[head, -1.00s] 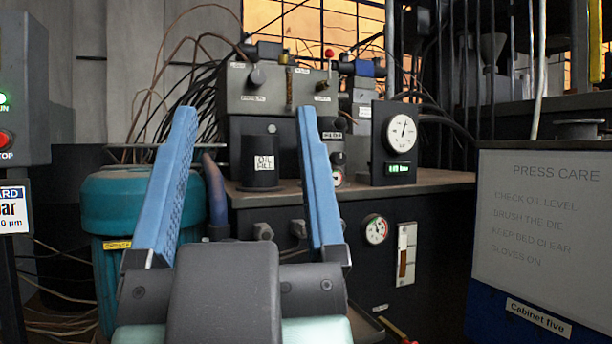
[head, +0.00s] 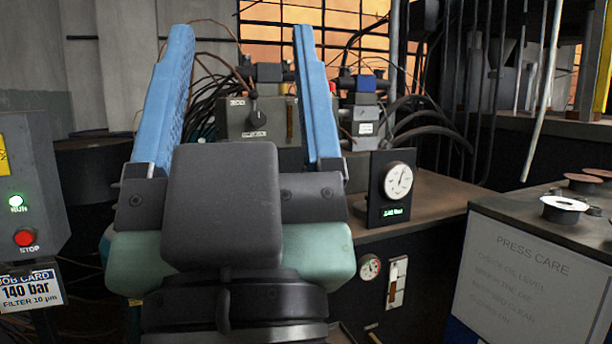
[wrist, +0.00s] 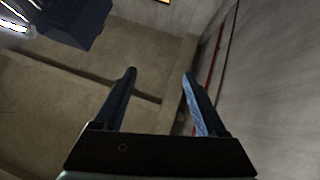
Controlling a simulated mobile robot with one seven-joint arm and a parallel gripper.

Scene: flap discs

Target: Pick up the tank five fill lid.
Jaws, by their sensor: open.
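My gripper (head: 242,32) is raised in front of the hydraulic unit in the head view, its two blue fingers wide apart with nothing between them. I cannot make out a tank five fill lid in either current view. The black cylinder labelled for oil fill, seen earlier on the unit's top, is now hidden behind my gripper. The grey valve block (head: 250,118) shows partly between the fingers.
A gauge panel (head: 377,207) stands on the unit's brown top (head: 435,193). At the right is the press care cabinet (head: 520,285) with a white-rimmed round part (head: 565,208) and other discs on top. A control box (head: 45,190) with run and stop buttons stands at the left.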

